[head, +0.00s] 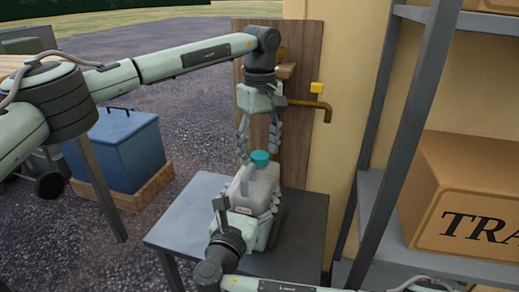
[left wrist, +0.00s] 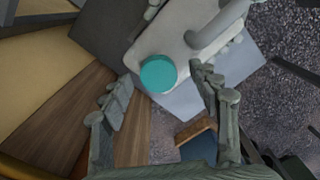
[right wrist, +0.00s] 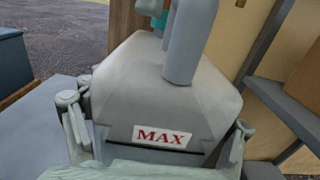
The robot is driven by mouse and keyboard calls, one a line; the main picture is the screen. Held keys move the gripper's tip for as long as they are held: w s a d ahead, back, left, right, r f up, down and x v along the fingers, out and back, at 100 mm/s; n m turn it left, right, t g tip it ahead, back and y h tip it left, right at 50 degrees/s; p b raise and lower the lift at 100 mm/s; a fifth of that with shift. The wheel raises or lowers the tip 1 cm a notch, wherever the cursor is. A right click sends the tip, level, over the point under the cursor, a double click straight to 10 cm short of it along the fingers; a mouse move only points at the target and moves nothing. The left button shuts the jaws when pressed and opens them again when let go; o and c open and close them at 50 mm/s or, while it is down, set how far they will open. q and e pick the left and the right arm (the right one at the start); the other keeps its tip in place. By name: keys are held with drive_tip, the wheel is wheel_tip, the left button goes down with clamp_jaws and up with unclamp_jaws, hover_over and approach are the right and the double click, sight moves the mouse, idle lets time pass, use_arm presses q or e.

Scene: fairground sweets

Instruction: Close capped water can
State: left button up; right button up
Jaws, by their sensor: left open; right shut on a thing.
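The grey water can (head: 262,184) stands on a small grey table (head: 187,222) in the head view. A teal cap (head: 260,158) sits on top of its neck; I cannot tell how tightly. My right gripper (head: 247,205) is shut around the can's body, and in the right wrist view the can (right wrist: 165,90) with its "MAX" label fills the space between the fingers. My left gripper (head: 258,140) is open and points down just above the cap. In the left wrist view the cap (left wrist: 158,74) lies ahead of the spread fingers, apart from them.
A brass tap (head: 318,105) with a yellow handle juts from a wooden board (head: 300,150) close behind my left gripper. A metal shelf (head: 375,215) with a cardboard box (head: 460,190) stands at right. A blue cooler (head: 120,150) is at left.

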drive_tip(key=shift+w+d, duration=0.2)
drive_tip(key=shift+d, duration=0.15)
use_arm(q)
wheel_tip(320, 180, up, 12)
drive_tip(key=shift+f, duration=0.1)
use_arm(e)
drive_tip(key=o, duration=2.3)
drive_tip(key=shift+f, duration=0.1)
drive_tip(key=shift+c, duration=0.2)
use_arm(q)
drive_tip(key=shift+d+f, duration=0.1)
use_arm(e)
drive_tip(key=shift+a, duration=0.1)
approach(245, 213)
drive_tip(key=x, duration=0.5)
drive_tip(key=shift+w, duration=0.2)
